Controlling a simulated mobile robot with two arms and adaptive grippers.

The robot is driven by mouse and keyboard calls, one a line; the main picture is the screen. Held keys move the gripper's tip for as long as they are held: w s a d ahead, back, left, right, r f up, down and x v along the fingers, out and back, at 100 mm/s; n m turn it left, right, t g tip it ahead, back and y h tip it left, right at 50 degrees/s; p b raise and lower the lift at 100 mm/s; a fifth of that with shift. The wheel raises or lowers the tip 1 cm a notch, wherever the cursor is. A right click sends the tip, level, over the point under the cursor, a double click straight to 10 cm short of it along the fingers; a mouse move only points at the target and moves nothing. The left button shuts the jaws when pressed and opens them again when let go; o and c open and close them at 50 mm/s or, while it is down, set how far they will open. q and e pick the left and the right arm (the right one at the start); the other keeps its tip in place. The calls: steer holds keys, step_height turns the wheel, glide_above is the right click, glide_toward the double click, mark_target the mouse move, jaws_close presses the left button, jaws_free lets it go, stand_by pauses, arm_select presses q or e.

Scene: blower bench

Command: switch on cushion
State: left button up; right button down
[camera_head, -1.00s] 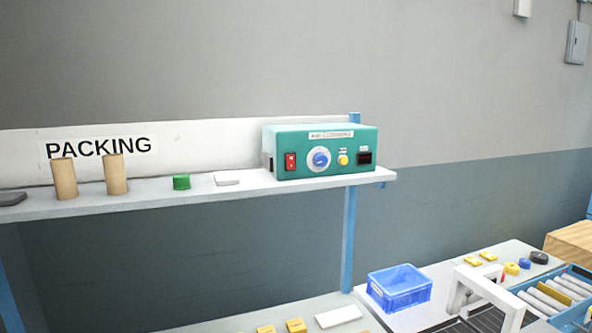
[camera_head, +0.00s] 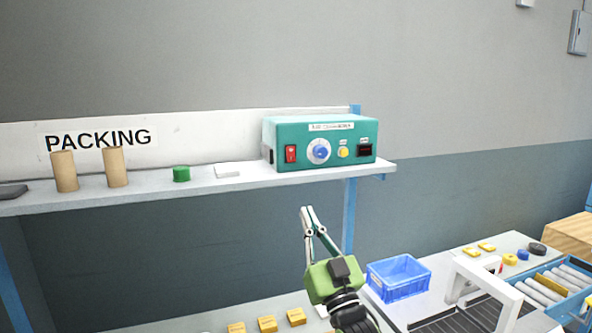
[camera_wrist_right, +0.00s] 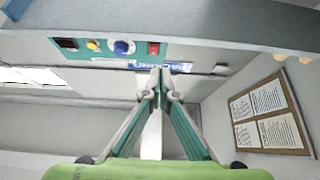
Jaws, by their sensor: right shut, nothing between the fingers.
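The teal control box (camera_head: 270,150) stands on the upper shelf, its label too blurred to read fully. The switch's position cannot be told. My left gripper is not in view.
The shelf edge (camera_head: 230,184) runs just above my right gripper. Two cardboard tubes (camera_head: 115,167), a green cylinder (camera_head: 181,174) and a white block (camera_head: 228,170) stand left of the box. A blue bin (camera_head: 398,280) sits on the bench to the right.

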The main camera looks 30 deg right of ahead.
mark_target(292, 155)
steer(key=r, duration=0.1)
steer(key=s+d+r+h, duration=0.1)
steer(key=shift+r+m+t, duration=0.3)
steer(key=shift+t, duration=0.1)
steer(key=shift+w, duration=0.1)
steer(key=shift+w+f+p+x, duration=0.35)
steer(key=shift+p+x, duration=0.8)
steer(key=shift+x, duration=1)
steer(key=shift+w+f+p+x, duration=0.2)
steer(key=shift+f+p+x, duration=0.2)
steer(key=shift+p+x, duration=1.25)
steer(key=shift+w+f+p+x, duration=0.35)
steer(key=shift+p+x, duration=0.3)
steer(key=shift+x, duration=1.95)
steer(key=shift+d, duration=0.1)
steer(key=shift+s, duration=0.1)
